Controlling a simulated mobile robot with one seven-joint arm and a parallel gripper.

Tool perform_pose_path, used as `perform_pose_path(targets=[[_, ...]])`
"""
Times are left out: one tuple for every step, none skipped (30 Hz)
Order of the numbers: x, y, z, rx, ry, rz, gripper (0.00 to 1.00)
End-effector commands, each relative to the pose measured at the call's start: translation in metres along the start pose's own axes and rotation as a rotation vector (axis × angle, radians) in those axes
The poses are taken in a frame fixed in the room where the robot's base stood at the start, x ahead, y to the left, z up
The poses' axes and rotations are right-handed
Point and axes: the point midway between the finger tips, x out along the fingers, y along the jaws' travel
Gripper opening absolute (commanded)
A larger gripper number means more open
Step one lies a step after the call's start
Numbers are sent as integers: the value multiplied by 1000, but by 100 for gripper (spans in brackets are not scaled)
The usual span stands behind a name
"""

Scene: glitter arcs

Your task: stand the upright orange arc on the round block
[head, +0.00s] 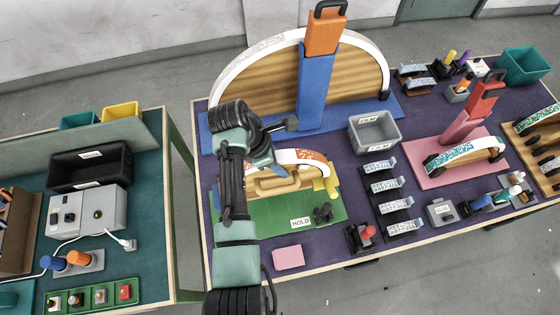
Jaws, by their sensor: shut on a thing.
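The orange arc (312,155), a pale curved band with orange glitter on its right part, shows at the green board. It is upright, over the top of the wooden round block (268,186). My gripper (270,170) points down at the arc's left part and is shut on it. My wrist and fingers hide the arc's left end and part of the block. I cannot tell whether the arc touches the block along its whole curve. A yellow piece (326,184) stands at the arc's right end. The green board (270,215) carries a HOLD label.
Behind stands a large wooden half-disc (265,88) with a white arc and a blue post (315,90). A grey bin (374,131) and racks of glitter strips (390,195) are to the right. A pink pad (288,257) lies in front. A teal side table is left.

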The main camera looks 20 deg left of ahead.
Motion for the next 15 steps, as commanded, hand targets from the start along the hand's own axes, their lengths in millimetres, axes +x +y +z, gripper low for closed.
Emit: perform_pose_path(targets=[[1, 0, 0, 1, 0, 1, 0], [1, 0, 0, 0, 0, 1, 0], [1, 0, 0, 1, 0, 1, 0], [2, 0, 0, 1, 0, 1, 0], [2, 0, -1, 1, 0, 1, 0], [2, 0, -1, 0, 0, 1, 0], [3, 0, -1, 1, 0, 1, 0], [3, 0, -1, 1, 0, 1, 0], [4, 0, -1, 1, 0, 1, 0], [4, 0, -2, 0, 0, 1, 0], [4, 0, -2, 0, 0, 1, 0], [5, 0, -2, 1, 0, 1, 0], [5, 0, -2, 0, 0, 1, 0], [5, 0, -2, 0, 0, 1, 0], [6, 0, -2, 0, 0, 1, 0]])
